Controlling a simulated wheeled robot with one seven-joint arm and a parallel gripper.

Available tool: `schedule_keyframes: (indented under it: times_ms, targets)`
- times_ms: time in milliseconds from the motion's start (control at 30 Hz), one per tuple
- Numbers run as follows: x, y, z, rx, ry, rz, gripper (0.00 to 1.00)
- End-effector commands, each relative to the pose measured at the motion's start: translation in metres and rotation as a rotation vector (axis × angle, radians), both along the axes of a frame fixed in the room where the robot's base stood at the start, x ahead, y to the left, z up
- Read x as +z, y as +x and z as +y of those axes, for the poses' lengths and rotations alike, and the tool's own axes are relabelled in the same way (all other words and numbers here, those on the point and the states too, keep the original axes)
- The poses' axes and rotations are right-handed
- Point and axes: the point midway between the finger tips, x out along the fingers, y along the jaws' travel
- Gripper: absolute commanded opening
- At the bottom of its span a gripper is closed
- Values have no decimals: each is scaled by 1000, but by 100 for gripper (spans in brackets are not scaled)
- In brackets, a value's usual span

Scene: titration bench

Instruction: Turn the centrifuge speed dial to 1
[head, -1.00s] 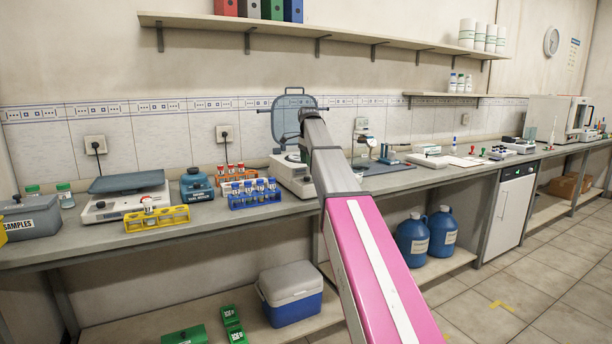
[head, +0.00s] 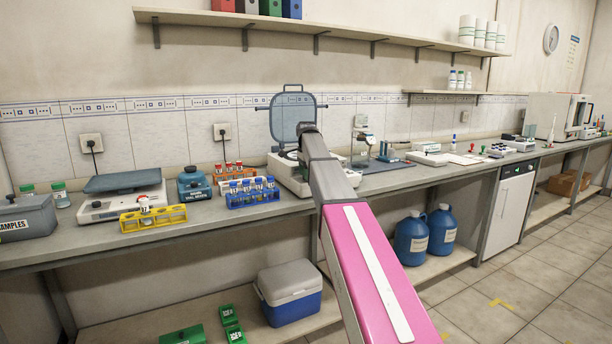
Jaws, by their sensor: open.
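The centrifuge (head: 284,174) stands on the bench behind my arm, a pale body with its grey lid (head: 293,112) raised upright against the tiled wall. My pink and grey arm reaches up from the bottom right and ends in front of the centrifuge. It covers the right part of the body. I cannot make out the speed dial or its setting. My gripper is hidden beyond the end of the arm, so I cannot see its fingers or whether it touches the centrifuge.
To the right stands a small stand on a dark mat (head: 388,167). A cooler (head: 290,293) sits on the lower shelf.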

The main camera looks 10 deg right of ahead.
Motion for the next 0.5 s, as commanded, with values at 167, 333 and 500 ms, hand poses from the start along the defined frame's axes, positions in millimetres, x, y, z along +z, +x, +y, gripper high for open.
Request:
schedule_keyframes:
  times_ms: [167,333,500]
  targets:
    - [-6,0,0,0,0,0,56]
    - [-5,0,0,0,0,0,56]
    - [-5,0,0,0,0,0,14]
